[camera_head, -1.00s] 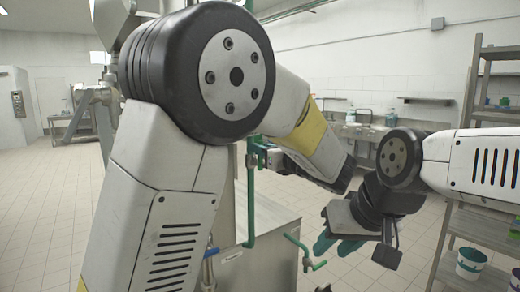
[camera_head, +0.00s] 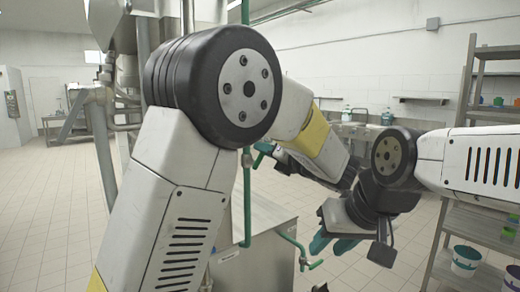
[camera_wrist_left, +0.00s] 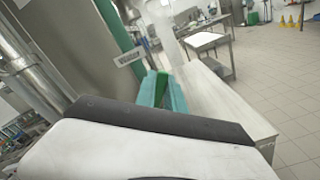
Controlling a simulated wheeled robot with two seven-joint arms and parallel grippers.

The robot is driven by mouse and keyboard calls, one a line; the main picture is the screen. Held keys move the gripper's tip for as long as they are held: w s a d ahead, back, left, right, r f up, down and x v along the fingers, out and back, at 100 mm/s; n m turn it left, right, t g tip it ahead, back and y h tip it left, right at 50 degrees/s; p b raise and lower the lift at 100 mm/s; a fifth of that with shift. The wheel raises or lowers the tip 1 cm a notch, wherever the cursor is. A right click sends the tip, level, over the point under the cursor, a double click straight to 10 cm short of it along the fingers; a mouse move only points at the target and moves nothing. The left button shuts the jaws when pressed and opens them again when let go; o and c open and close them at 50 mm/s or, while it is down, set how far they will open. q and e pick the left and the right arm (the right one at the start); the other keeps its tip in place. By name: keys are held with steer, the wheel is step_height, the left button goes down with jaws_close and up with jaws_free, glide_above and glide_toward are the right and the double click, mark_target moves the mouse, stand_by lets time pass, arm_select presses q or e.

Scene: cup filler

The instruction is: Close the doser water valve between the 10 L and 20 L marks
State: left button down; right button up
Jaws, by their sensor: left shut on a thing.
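The doser's green water pipe (camera_head: 246,195) runs down beside a metal tank (camera_head: 262,262). In the left wrist view a small label (camera_wrist_left: 129,57) hangs by the green pipe (camera_wrist_left: 115,25). My left gripper (camera_head: 263,150) is at the pipe, largely behind my own forearm in the head view. In the left wrist view its teal fingers (camera_wrist_left: 163,86) are shut on a green valve handle (camera_wrist_left: 161,88). The 10 L and 20 L marks and the water level are not visible. My right gripper (camera_head: 334,243) hangs empty with teal fingers apart, right of the tank.
A lower green pipe with a lever (camera_head: 303,255) sticks out from the tank's right side. A metal shelf (camera_head: 470,215) with buckets (camera_head: 466,261) stands at the right. A sink counter (camera_head: 355,128) is at the back wall. Tiled floor is free at left.

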arm_select(q)
steer(key=shift+w+d+f+m, duration=0.25)
steer(key=shift+f+m, duration=0.4)
steer(key=shift+m, duration=1.1)
steer(key=shift+w+d+f+m, duration=0.1)
steer(key=shift+d+f+m, duration=0.45)
steer(key=shift+m, duration=1.25)
steer(key=shift+w+d+f+m, duration=0.15)
steer(key=shift+f+m, duration=0.65)
steer(key=shift+m, duration=0.95)
steer(key=shift+f, duration=0.1)
steer(key=c, duration=1.4)
jaws_free()
steer(key=shift+c, duration=0.2)
steer(key=shift+a, duration=0.1)
